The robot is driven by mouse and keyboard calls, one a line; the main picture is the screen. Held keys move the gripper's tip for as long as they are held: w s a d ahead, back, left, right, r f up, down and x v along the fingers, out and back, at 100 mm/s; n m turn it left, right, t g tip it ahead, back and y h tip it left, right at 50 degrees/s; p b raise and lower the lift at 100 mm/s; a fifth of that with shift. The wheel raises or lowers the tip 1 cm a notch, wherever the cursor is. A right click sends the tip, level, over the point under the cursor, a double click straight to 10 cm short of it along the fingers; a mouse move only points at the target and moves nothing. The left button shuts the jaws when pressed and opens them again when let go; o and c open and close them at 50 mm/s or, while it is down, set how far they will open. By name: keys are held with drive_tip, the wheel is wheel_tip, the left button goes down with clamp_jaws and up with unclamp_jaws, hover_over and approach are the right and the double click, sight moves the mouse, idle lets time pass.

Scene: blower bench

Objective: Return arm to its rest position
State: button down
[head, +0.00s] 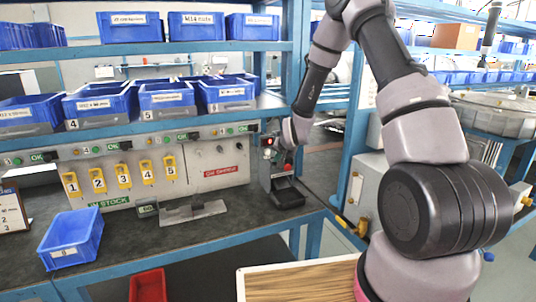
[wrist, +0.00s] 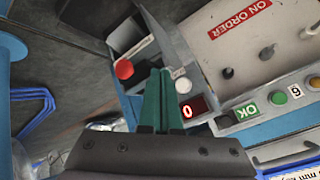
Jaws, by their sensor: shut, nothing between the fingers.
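My gripper (wrist: 159,75) has two green fingers pressed together with nothing between them. Its fingertips lie over the front of a small grey box (head: 266,165), between a red button (wrist: 124,69) and a white button (wrist: 183,86). I cannot tell whether the fingers touch the box. A small red display (wrist: 194,107) beside the white button reads 0. In the head view my arm arches from the lower right over the top and comes down to the box, and its wrist hides part of the box.
A blue shelf rack holds several blue bins (head: 166,95). Yellow numbered tags (head: 121,175) hang on the grey panel left of the box. An empty blue bin (head: 72,240) stands on the dark bench. A red bin (head: 148,285) is below. The bench front is mostly clear.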

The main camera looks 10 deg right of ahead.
idle(0.4)
drive_tip(key=s+d+r, duration=0.2)
drive_tip(key=s+r, duration=0.2)
drive_tip(key=r, duration=0.4)
drive_tip(key=s+d+r+n, duration=0.1)
drive_tip(key=s+r, duration=0.3)
drive_tip(key=r, duration=0.4)
drive_tip(key=s+d+r, duration=0.2)
drive_tip(key=s+r, duration=0.2)
drive_tip(key=r, duration=0.4)
drive_tip(key=s+d+r, duration=0.1)
drive_tip(key=s+r, duration=0.4)
drive_tip(key=s, duration=0.7)
drive_tip(key=s+d+r+g, duration=0.1)
drive_tip(key=s+r, duration=0.4)
drive_tip(key=s, duration=0.8)
drive_tip(key=shift+d+y, duration=0.2)
drive_tip(key=shift+y, duration=0.1)
drive_tip(key=shift+r, duration=0.1)
